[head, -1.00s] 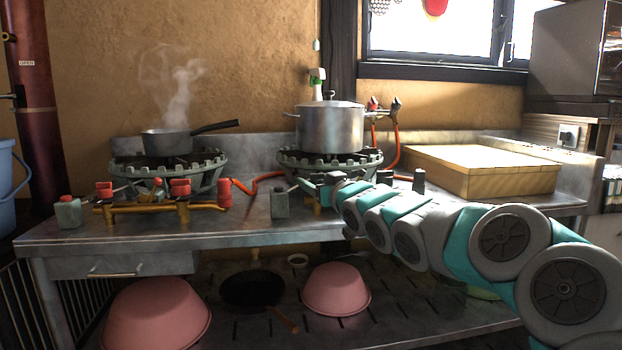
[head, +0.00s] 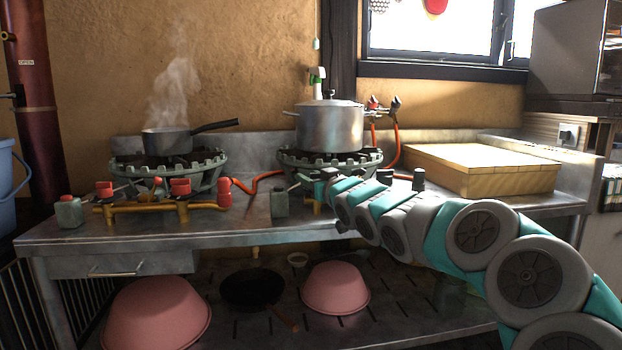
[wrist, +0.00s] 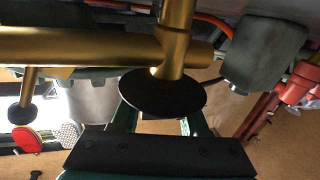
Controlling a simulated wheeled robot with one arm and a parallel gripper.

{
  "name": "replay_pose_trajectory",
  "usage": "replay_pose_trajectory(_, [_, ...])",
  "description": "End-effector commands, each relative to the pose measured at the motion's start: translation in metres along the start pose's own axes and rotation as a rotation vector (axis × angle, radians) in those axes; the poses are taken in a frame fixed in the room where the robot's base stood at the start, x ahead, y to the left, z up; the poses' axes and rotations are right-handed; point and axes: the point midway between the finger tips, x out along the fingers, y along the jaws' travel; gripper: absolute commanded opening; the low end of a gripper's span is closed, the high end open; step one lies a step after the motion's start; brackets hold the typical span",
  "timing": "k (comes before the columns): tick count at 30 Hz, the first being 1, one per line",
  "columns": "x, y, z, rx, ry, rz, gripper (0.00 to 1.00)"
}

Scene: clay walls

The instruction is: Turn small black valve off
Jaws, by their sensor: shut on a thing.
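In the wrist view a flat round black valve (wrist: 163,95) sits on the end of a short gold stem that branches from a thick gold pipe (wrist: 95,48). My gripper (wrist: 160,122) reaches up to it, its green fingers on both sides and their tips partly hidden by the black disc. It looks shut on this valve. In the head view my gripper (head: 318,183) is at the front of the right burner (head: 345,160), below the large steel pot (head: 329,127). The valve is hidden there.
A grey-green block (head: 280,203) stands close left of my gripper; it also shows in the wrist view (wrist: 262,55). Gold pipework with red knobs (head: 180,187) lies further left. A smaller steaming pan (head: 167,141) stands on the left burner. A wooden box (head: 480,178) is at right.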

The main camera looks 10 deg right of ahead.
Motion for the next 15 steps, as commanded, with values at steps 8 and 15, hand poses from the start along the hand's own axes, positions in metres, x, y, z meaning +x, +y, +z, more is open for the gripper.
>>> replay_pose_trajectory(8, [0.0001,-0.001,0.0001,-0.001,0.0,-0.002,0.0])
replay_pose_trajectory(15, [0.0004,0.0002,0.0043,-0.004,-0.002,0.01,0.0])
